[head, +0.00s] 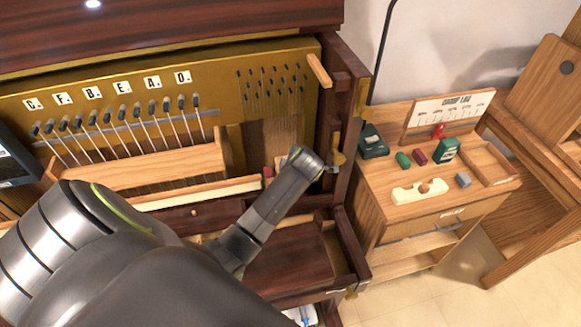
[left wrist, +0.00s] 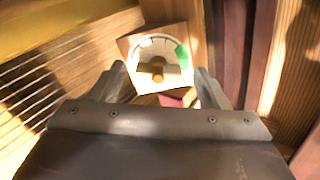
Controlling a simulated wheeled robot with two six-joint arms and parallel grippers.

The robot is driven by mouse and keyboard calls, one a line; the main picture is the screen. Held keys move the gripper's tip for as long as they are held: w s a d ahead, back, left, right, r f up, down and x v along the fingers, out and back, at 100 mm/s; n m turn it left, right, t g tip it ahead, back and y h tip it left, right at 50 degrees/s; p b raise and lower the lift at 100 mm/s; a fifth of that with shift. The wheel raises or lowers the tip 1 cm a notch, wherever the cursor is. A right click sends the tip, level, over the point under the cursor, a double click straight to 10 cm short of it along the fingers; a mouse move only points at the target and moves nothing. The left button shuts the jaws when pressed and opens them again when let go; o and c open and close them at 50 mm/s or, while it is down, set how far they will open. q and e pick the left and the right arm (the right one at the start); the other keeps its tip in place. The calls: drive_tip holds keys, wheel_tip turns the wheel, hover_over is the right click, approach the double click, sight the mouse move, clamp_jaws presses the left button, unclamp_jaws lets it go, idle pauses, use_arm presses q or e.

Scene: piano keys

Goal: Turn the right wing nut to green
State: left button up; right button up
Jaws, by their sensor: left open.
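In the left wrist view, a brass wing nut (left wrist: 151,69) sits at the centre of a pale round dial (left wrist: 146,45) on a light wooden block. A green segment (left wrist: 182,54) marks the dial's upper right. My left gripper (left wrist: 160,73) is open, its two fingers left and right of the nut. I see no contact, and the depth gap is hard to judge. In the head view my left arm reaches right to the piano's right side; the dial and fingertips cannot be made out there. My right gripper is not in view.
The piano's dark side post (head: 345,105) stands close right of my left wrist. Strings and hammers (head: 120,115) lie to the left. A side cabinet (head: 385,225) holds small coloured items and a white card (head: 452,108). A reddish piece (left wrist: 172,100) lies below the dial.

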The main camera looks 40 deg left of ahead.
use_arm(q)
drive_tip(key=shift+w+r, duration=0.1)
drive_tip(key=shift+r, duration=0.15)
drive_tip(key=shift+d+r+p, duration=0.3)
drive_tip(key=shift+r+p, duration=0.35)
drive_tip(key=shift+p, duration=0.45)
drive_tip(key=shift+s+d+r+p, duration=0.3)
drive_tip(key=shift+r+p, duration=0.2)
drive_tip(key=shift+p, duration=0.25)
drive_tip(key=p+v, duration=0.6)
drive_tip(key=v, duration=0.2)
drive_tip(key=shift+s+d, duration=0.15)
drive_tip(key=shift+s, duration=0.25)
drive_tip(key=shift+f, duration=0.2)
